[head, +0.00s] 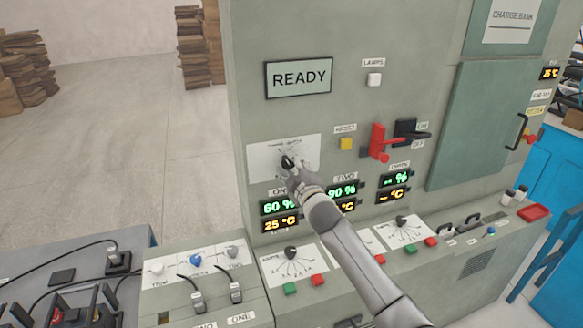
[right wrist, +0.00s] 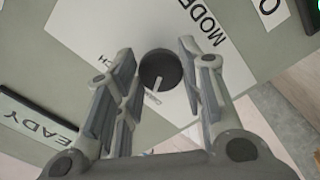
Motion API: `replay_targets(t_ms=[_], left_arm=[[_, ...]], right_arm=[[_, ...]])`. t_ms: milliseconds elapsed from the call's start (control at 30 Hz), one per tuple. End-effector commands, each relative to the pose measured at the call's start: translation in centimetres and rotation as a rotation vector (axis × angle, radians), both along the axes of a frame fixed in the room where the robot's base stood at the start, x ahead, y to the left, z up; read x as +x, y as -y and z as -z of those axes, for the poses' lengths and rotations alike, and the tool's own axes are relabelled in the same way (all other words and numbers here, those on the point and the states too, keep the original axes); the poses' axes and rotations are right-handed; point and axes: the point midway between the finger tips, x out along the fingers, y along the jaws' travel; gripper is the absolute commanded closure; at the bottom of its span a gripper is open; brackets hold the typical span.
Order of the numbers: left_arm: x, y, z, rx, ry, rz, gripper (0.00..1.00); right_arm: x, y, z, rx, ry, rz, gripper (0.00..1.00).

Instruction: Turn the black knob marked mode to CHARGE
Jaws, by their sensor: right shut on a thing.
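The black mode knob (right wrist: 160,68) sits on a white label plate (head: 262,160) on the grey-green cabinet front, below the READY display (head: 299,77). In the right wrist view the word MODE shows beside the knob. The knob's white pointer line points down in that view, toward small print that I cannot read clearly. My right gripper (head: 290,166) is at the knob, with its fingers on both sides of it in the right wrist view (right wrist: 158,82), shut on it. In the head view the gripper hides part of the knob and plate. My left gripper is not in view.
A yellow button (head: 346,143) and a red lever (head: 379,143) stand out right of the plate. Below, a sloped desk carries a black knob (head: 291,252), green and red buttons, and small switches (head: 197,300). Open floor (head: 130,140) lies left of the cabinet.

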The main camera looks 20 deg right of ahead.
Motion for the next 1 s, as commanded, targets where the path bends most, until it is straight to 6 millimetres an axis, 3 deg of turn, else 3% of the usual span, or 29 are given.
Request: replay_targets(t_ms=[633,667,800,1000], left_arm=[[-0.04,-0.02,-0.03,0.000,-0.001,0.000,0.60],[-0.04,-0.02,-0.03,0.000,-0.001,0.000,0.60],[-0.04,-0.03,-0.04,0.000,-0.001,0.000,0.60],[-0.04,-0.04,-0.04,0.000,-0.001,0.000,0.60]], right_arm=[[-0.01,-0.02,0.15,-0.056,-0.001,-0.001,0.88],[-0.01,-0.02,0.15,-0.056,-0.002,0.000,0.63],[-0.01,-0.02,0.12,-0.056,0.000,0.000,0.45],[0.00,-0.01,0.05,-0.055,0.000,0.000,0.42]])
